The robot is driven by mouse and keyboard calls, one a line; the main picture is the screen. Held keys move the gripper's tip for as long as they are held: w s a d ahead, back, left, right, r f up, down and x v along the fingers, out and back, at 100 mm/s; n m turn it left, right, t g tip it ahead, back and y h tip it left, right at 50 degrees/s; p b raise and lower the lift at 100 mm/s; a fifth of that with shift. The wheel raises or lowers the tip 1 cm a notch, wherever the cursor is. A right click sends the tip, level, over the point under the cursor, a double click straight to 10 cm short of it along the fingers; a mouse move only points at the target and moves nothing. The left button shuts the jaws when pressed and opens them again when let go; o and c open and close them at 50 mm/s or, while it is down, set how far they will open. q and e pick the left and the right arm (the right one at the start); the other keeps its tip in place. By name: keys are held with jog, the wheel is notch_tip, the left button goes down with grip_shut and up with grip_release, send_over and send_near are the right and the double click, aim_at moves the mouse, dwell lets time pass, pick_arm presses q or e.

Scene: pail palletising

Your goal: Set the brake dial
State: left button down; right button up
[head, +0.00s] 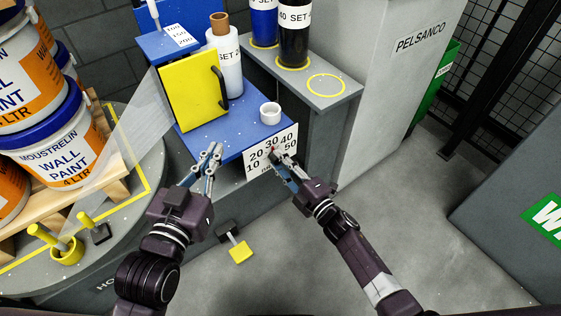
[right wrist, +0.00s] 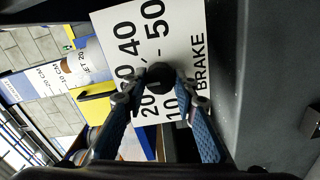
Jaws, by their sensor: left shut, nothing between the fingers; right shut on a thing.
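The brake dial plate (head: 284,140) is white with black numbers from 10 to 50, on the front of the blue bench. It also shows in the right wrist view (right wrist: 183,45), turned sideways, with the word BRAKE. The dial's round black knob (right wrist: 160,78) stands out from the plate. My right gripper (head: 274,155) is at the plate, shut on the knob, with one finger on each side. The knob's pointer setting cannot be read. My left gripper (head: 214,153) is shut and empty at the bench's front edge, left of the plate.
A yellow panel (head: 193,90) with a black handle and a white cup (head: 270,113) stand on the blue bench. Labelled bottles stand behind. Paint pails (head: 57,136) on a pallet fill the left. A yellow-ended pedal (head: 240,252) is below. Open floor lies to the right.

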jog(key=o, duration=1.2)
jog(key=shift+c, duration=0.2)
jog(key=v, duration=1.2)
